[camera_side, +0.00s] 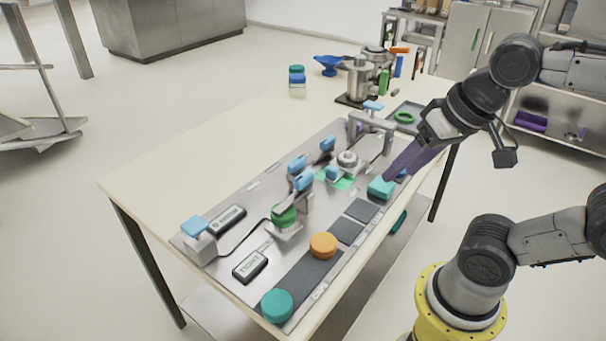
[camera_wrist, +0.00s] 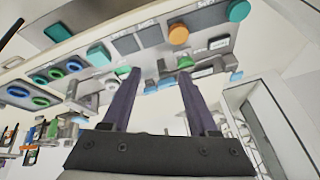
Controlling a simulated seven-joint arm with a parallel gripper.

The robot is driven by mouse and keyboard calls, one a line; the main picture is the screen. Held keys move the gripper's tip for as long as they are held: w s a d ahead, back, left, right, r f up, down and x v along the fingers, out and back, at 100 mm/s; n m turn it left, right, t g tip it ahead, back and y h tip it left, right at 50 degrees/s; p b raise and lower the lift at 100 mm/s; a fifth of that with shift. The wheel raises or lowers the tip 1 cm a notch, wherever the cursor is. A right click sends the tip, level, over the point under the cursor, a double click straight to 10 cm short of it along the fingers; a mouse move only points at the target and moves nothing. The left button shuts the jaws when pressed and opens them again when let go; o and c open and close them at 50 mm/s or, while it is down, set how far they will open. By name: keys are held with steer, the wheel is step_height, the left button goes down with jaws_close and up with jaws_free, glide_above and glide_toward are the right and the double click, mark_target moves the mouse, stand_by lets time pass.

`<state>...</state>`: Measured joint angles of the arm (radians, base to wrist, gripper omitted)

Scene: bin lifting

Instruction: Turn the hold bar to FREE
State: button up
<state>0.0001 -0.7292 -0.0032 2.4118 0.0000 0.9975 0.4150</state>
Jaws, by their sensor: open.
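A grey metal panel (camera_side: 250,232) lies on the table and carries several blue-capped handles, among them one at the middle (camera_side: 297,163), one farther back (camera_side: 327,143) and one on a grey block at the left end (camera_side: 196,227). A grey bridge-shaped bar (camera_side: 371,122) stands at the panel's far end. I cannot tell which is the hold bar, and no FREE mark is legible. My gripper (camera_side: 391,172) has purple fingers, open and empty, above the panel's right edge near a teal block (camera_side: 380,188). In the wrist view the fingers (camera_wrist: 158,73) are apart with nothing between them.
An orange round piece (camera_side: 323,245), a teal round piece (camera_side: 277,305) and a green one (camera_side: 283,216) stand on the panel. A metal apparatus (camera_side: 360,80), a blue bowl (camera_side: 328,66) and a tray (camera_side: 400,126) are behind. The table's left part is clear.

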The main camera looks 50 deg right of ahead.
steer(key=w+r+m+g, duration=0.1)
steer(key=w+r+m, duration=0.3)
steer(key=m, duration=0.1)
steer(key=m+g, duration=0.4)
steer(key=m, duration=0.4)
glide_above(305, 174)
step_height(305, 174, down, 3)
step_height(305, 174, down, 14)
steer(key=shift+r, duration=0.1)
jaws_close()
steer(key=shift+w, duration=0.1)
stand_by(0.4)
